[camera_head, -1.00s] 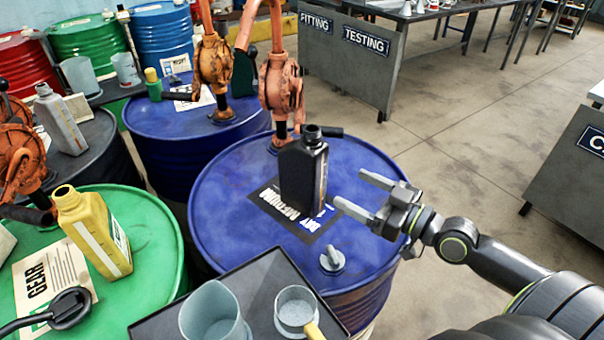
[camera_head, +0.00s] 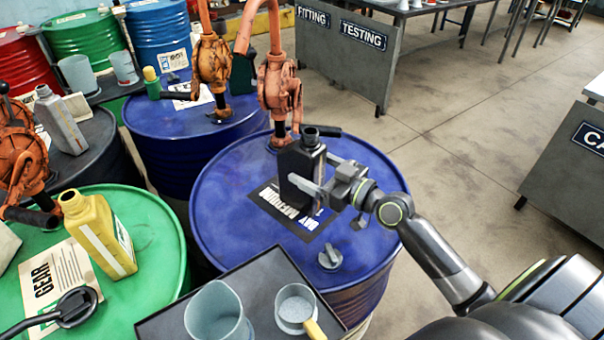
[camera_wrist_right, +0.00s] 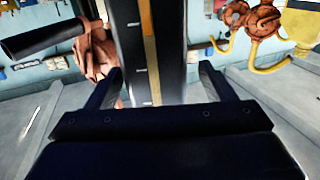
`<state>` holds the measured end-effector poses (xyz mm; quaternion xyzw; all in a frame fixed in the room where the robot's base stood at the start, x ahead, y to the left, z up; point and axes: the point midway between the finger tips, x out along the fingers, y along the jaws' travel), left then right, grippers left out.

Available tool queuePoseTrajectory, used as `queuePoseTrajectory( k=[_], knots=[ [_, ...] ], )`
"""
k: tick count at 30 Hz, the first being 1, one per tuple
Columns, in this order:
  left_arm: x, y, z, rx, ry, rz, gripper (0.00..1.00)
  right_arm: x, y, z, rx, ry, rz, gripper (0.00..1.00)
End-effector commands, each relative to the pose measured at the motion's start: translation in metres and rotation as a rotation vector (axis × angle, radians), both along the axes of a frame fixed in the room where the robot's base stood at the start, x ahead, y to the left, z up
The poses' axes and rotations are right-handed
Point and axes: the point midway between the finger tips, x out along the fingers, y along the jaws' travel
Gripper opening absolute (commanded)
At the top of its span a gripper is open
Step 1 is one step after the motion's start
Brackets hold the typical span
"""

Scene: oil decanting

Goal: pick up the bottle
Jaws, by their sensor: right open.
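The black bottle (camera_head: 297,163) stands upright on the blue drum (camera_head: 225,215), on a dark label. My right gripper (camera_head: 315,175) is at the bottle with its jaws open, one finger passing in front of the bottle and the other behind it. In the right wrist view the bottle (camera_wrist_right: 152,50) rises between the two fingers of the right gripper (camera_wrist_right: 160,88), with a gap visible on each side. A yellow bottle (camera_head: 97,235) stands on the green drum at the left. My left gripper is not in view.
An orange hand pump (camera_head: 279,85) rises from the drum just behind the black bottle. A dark tray (camera_head: 262,270) with a beaker (camera_head: 217,312) and a measuring cup (camera_head: 296,308) is in front. A grey cap (camera_head: 331,257) sits on the drum.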

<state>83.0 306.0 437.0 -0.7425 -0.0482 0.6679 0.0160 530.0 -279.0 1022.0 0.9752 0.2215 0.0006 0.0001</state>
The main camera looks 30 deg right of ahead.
Motion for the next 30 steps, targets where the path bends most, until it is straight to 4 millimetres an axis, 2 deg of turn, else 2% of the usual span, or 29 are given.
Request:
queuePoseTrajectory(
  k=[3, 7, 16, 30],
  knots=[
    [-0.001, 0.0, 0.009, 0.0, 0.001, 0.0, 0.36, 0.018, 0.004, 0.003, 0.004, 0.0, 0.0, 0.76],
    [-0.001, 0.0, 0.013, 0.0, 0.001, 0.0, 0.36, 0.03, 0.01, 0.002, 0.004, -0.001, -0.001, 0.76],
    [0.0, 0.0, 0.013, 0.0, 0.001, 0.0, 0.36, 0.033, 0.012, 0.0, 0.0, 0.0, 0.0, 0.76],
    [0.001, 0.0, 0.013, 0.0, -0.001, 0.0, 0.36, 0.033, 0.012, 0.0, 0.0, 0.0, 0.0, 0.15]
  ],
)
